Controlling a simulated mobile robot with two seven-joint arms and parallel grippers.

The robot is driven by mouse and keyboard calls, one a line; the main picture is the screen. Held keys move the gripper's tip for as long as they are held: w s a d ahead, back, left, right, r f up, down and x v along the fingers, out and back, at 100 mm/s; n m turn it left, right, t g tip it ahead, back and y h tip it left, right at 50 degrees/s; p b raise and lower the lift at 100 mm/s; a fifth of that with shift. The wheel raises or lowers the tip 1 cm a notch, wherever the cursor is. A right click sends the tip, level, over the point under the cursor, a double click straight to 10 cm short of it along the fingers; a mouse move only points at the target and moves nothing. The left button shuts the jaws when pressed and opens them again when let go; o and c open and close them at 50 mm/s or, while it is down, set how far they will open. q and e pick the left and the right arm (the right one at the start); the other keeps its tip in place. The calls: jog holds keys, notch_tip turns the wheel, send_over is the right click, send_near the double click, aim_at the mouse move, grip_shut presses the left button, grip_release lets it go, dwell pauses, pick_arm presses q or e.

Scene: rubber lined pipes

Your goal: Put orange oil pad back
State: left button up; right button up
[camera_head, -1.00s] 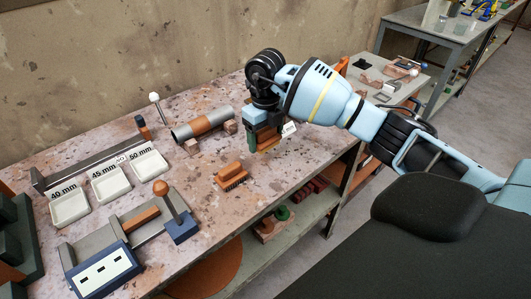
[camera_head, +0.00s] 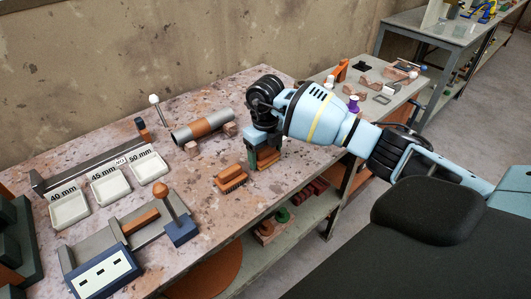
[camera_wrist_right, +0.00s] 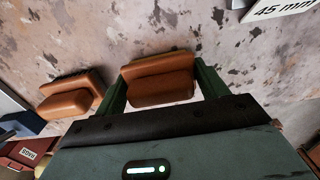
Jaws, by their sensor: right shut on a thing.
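My right gripper (camera_head: 262,161) points down over the front right part of the workbench. It is shut on an orange-brown pad (camera_head: 268,162), which also shows between the dark green fingers in the right wrist view (camera_wrist_right: 160,80). The pad is at or just above the bench top; I cannot tell whether it touches. A similar orange block with a dark, bristly underside (camera_head: 230,178) lies on the bench just left of the gripper; it also shows left of the fingers in the right wrist view (camera_wrist_right: 72,95). My left gripper is not in view.
A pipe with an orange band (camera_head: 203,124) rests on small blocks behind. White trays (camera_head: 110,186) labelled 40, 45 and 50 mm stand at the left. A blue-ended fixture (camera_head: 103,270) is at the front left. A second table (camera_head: 395,105) stands at the right.

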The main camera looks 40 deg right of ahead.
jog(key=shift+f, duration=0.15)
jog(key=o, duration=0.9)
notch_tip(320, 180, up, 12)
jog(key=shift+r, duration=0.2)
